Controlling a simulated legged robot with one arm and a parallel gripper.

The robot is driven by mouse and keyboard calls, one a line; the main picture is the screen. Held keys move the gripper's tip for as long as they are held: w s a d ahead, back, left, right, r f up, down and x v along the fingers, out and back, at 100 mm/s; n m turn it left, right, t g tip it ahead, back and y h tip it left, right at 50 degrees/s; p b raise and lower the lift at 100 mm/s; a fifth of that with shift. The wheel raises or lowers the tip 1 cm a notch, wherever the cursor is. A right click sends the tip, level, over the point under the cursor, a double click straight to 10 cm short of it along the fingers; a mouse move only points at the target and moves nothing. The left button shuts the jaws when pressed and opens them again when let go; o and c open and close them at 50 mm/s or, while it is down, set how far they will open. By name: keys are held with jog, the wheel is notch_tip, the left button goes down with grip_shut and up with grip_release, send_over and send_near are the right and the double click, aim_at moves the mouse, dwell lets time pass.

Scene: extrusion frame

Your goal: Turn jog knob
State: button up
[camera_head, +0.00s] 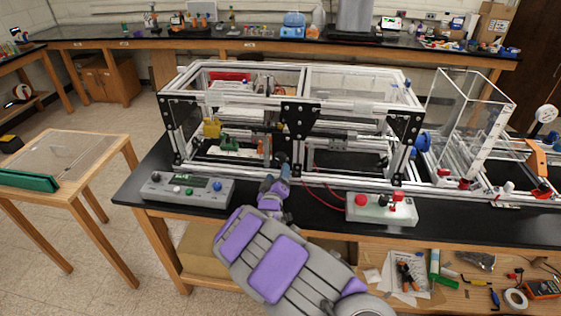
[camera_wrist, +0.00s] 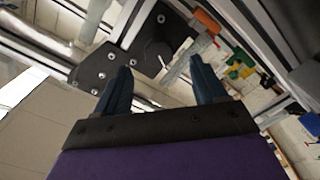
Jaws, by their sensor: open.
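A grey control box (camera_head: 165,191) lies on the black bench at the left front. It has a small display, a blue knob (camera_head: 217,186) at its right end, and several smaller buttons and knobs. A white box (camera_head: 378,212) at the right carries a red button (camera_head: 362,200) and red-topped controls. I cannot tell for certain which control is the jog knob. My gripper (camera_head: 284,166) is between the two boxes, in front of the frame's middle post. In the wrist view my gripper (camera_wrist: 160,72) is open and empty, facing a black bracket plate. Neither box shows there.
The aluminium extrusion frame (camera_head: 300,68) stands close behind my gripper, with black corner plates (camera_head: 300,118). Red cables (camera_head: 322,190) run beside the white box. A clear box (camera_head: 465,110) stands at right.

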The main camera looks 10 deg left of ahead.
aim_at(280, 162)
jog(key=w, duration=0.3)
jog(key=w+b, duration=0.1)
jog(key=w, duration=0.3)
jog(key=shift+d+f, duration=0.15)
jog(key=shift+w+r, duration=0.2)
jog(key=shift+w, duration=0.7)
jog(key=c, duration=1)
jog(key=shift+f, duration=0.1)
jog(key=shift+s+m, duration=0.1)
jog(key=shift+m, duration=0.3)
